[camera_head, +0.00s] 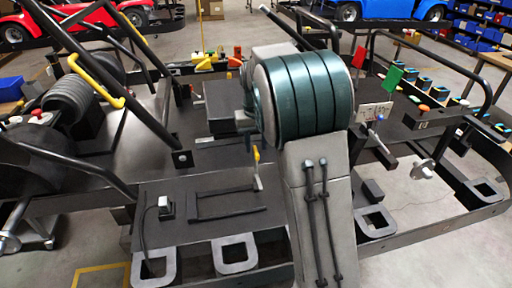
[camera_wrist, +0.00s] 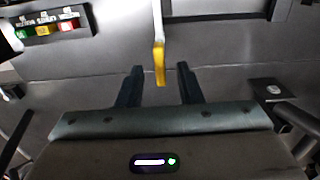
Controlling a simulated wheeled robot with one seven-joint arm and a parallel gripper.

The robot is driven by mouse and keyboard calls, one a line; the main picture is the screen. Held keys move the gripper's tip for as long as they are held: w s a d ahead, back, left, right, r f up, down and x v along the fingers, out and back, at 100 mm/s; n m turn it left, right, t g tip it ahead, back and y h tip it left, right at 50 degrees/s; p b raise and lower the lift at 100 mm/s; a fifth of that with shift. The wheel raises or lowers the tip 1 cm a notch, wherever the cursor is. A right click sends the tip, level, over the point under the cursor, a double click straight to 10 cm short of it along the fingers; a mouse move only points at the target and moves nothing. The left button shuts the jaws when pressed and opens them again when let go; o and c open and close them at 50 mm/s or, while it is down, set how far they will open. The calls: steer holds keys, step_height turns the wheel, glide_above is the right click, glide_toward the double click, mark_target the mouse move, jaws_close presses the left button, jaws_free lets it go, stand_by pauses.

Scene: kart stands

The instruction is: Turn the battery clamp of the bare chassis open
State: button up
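The battery clamp is a thin upright lever with a yellow grip (camera_head: 257,155). It stands on the bare dark chassis (camera_head: 160,235), beside a low frame of black bars (camera_head: 230,203). In the wrist view the yellow grip (camera_wrist: 159,62) hangs down from the top edge. My gripper (camera_wrist: 159,68) is open, its two dark fingers apart, with the grip's end between the fingertips in the picture. I see no contact with either finger, and the depth gap is unclear. In the head view my arm hides most of the gripper; a dark finger shows just left of the grip.
A small black box with a cable (camera_head: 165,208) sits left of the bars. A switch panel (camera_wrist: 50,27) shows upper left in the wrist view. Red and green flags (camera_head: 393,76) stand right of my arm.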

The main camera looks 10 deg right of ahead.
steer(key=shift+f, duration=0.95)
steer(key=shift+c, duration=0.3)
jaws_close()
